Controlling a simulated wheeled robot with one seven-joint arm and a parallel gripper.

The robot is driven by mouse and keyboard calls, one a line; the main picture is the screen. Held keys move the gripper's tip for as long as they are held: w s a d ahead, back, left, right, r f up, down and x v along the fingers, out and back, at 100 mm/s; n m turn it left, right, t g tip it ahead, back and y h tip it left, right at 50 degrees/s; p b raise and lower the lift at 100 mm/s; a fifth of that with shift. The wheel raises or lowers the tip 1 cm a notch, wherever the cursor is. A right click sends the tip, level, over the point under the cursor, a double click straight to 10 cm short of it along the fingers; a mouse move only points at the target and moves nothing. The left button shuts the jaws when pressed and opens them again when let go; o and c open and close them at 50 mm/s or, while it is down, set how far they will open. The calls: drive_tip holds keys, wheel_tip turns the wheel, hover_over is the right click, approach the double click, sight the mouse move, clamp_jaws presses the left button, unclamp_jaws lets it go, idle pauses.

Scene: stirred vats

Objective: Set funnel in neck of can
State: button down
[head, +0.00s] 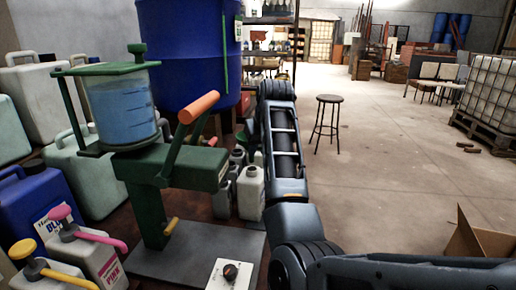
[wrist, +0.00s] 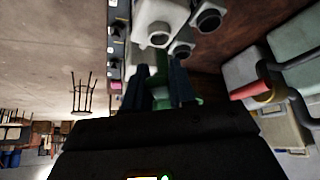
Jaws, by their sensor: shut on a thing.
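My gripper (wrist: 158,88) is shut on a green funnel (wrist: 162,92), seen between its two dark fingers in the wrist view. Much of the funnel is hidden by the fingers and the gripper body. Several white cans with dark round necks stand close by; the nearest can (wrist: 158,22) is just beyond the fingertips in that view. I cannot tell from it whether the funnel touches a neck. In the head view, a white can (head: 250,192) stands right of the green press, with a small green shape (head: 238,156) behind it that may be the funnel. The gripper is hidden there behind my arm.
A green press with an orange handle (head: 199,107) and a clear vessel of blue liquid (head: 124,108) stands left of the cans. A big blue vat (head: 188,50) is behind. Jugs crowd the left. Open floor with a stool (head: 327,101) lies right.

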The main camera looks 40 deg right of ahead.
wheel_tip(320, 180, down, 6)
drive_tip(key=b, duration=0.2)
idle(0.7)
drive_tip(key=shift+p, duration=0.6)
drive_tip(key=shift+f, duration=0.45)
idle(0.7)
drive_tip(key=c, duration=0.8)
unclamp_jaws()
drive_tip(key=shift+c, duration=0.2)
drive_tip(key=v, duration=0.8)
